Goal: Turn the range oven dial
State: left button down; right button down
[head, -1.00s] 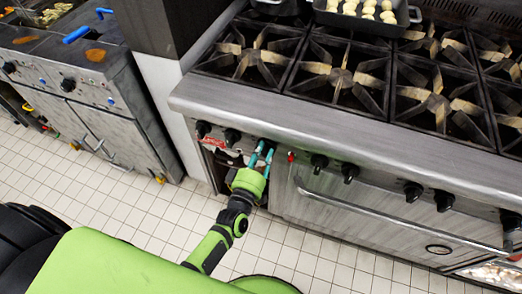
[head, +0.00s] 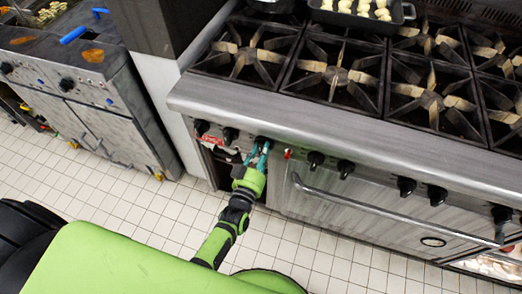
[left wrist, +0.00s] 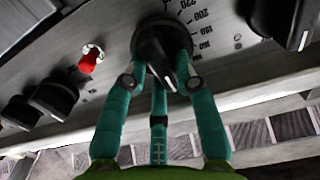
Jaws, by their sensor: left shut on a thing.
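The oven dial (left wrist: 158,42) is a round black knob with a white pointer mark and a printed number scale beside it, on the range's steel front panel. In the wrist view its pointer faces down and slightly right. My left gripper (left wrist: 163,78) has its teal fingers shut on the dial, one at each side. In the head view the left gripper (head: 260,150) reaches the panel from below, and the dial (head: 263,140) shows just above the fingertips, partly hidden. My right gripper is not in view.
A red indicator (left wrist: 91,58) sits beside the dial. Other black knobs (head: 316,158) line the panel on both sides. The oven door handle (head: 350,203) runs below right. Burner grates (head: 335,75) and a tray of food (head: 400,22) are above. Tiled floor lies below.

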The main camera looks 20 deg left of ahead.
pick_arm(q)
jog(key=shift+m, duration=0.5)
jog(key=c, duration=1)
grip_release()
jog(key=shift+o, duration=0.2)
jog(key=shift+s, duration=0.1)
jog(key=s, duration=1.1)
jog(key=shift+s+a, duration=0.15)
jog(key=shift+s, duration=0.25)
